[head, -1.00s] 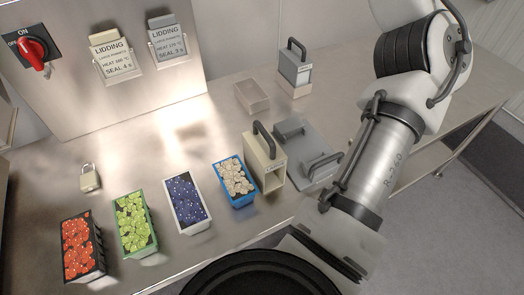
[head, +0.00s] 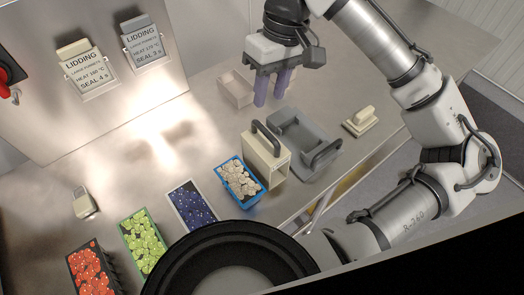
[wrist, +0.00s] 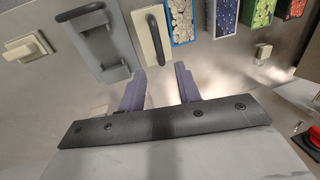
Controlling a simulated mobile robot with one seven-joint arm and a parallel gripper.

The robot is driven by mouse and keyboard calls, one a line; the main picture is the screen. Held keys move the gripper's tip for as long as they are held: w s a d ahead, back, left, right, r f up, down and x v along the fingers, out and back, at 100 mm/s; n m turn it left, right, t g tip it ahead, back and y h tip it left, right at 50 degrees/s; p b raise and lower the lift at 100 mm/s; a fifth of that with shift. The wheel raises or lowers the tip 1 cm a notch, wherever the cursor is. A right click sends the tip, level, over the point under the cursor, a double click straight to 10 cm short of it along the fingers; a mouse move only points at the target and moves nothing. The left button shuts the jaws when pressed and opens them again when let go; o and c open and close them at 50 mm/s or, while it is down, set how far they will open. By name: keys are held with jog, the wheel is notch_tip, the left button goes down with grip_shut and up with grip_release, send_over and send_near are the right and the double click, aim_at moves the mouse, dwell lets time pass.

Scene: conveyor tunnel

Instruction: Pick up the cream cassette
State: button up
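The cream cassette (head: 265,165) stands upright on the steel table, with a dark arched handle on top. It also shows in the wrist view (wrist: 151,42), ahead of the fingers. My gripper (head: 272,88) is above the table, behind the cassette in the head view. Its two purple fingers point down, apart, with nothing seen between them. In the wrist view my gripper (wrist: 161,82) also shows open, clear of the cassette.
A grey tray-like fixture with handles (head: 300,135) sits right beside the cassette; a blue punnet (head: 238,185) is close on its left. A cream handled block (head: 360,122) lies farther right.

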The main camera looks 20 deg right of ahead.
jog(key=f, duration=0.3)
jog(key=a+f, duration=0.1)
jog(key=f, duration=0.1)
jog(key=shift+s, duration=0.15)
jog(key=shift+s+a+f+p, duration=0.1)
jog(key=shift+s+f, duration=0.05)
jog(key=shift+f, duration=0.75)
jog(key=shift+s+a+f+p, duration=0.1)
jog(key=shift+s+f, duration=0.1)
jog(key=shift+f, duration=0.65)
jog(key=shift+s+a+f+p, duration=0.1)
jog(key=shift+s+f, duration=0.05)
jog(key=shift+f, duration=0.75)
jog(key=shift+c, duration=0.2)
grip_shut()
